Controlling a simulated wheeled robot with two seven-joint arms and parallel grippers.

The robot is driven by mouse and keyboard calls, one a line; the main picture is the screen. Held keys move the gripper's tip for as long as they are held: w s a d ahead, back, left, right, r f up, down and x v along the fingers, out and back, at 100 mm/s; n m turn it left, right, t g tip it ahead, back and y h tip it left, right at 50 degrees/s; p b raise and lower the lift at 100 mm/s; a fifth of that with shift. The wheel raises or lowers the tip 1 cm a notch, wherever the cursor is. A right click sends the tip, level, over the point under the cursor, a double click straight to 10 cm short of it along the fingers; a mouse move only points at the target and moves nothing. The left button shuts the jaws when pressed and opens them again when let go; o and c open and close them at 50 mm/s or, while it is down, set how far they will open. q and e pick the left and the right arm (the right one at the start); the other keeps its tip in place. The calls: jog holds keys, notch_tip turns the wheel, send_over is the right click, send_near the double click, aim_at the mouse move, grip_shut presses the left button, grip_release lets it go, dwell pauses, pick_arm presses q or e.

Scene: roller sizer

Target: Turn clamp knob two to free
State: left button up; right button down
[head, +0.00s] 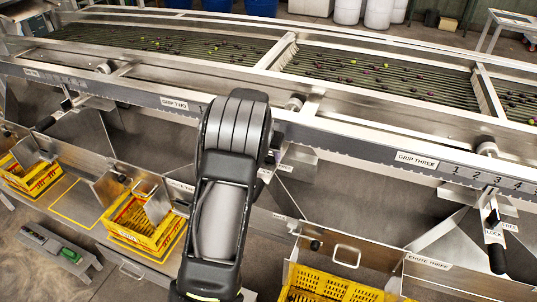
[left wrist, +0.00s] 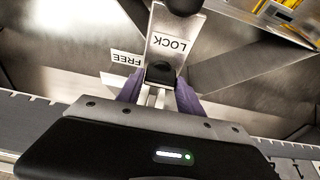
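Clamp knob two (left wrist: 160,72) is a black knob in front of a metal plate marked LOCK (left wrist: 168,45) in the left wrist view. A FREE label (left wrist: 127,59) sits to the left of that plate. My left gripper (left wrist: 160,86) has its two purple fingers on either side of the knob; I cannot tell whether they press on it. In the head view my left arm hides the knob and most of the gripper (head: 279,152), below the rail to the right of the GRIP TWO label (head: 174,104). My right gripper is not in view.
Clamp three's black knob (head: 493,218) is at the right, under the GRIP THREE label (head: 416,160). Yellow crates (head: 141,226) stand below the metal chutes. The roller bed (head: 385,78) with small fruit runs behind the rail.

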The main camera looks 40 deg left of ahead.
pick_arm(q)
jog(key=o, duration=0.4)
jog(key=b+v, duration=0.1)
jog(key=v, duration=0.6)
jog(key=shift+s+d+r, duration=0.1)
jog(key=shift+s+r, duration=0.05)
jog(key=shift+r, duration=0.25)
dwell(0.3)
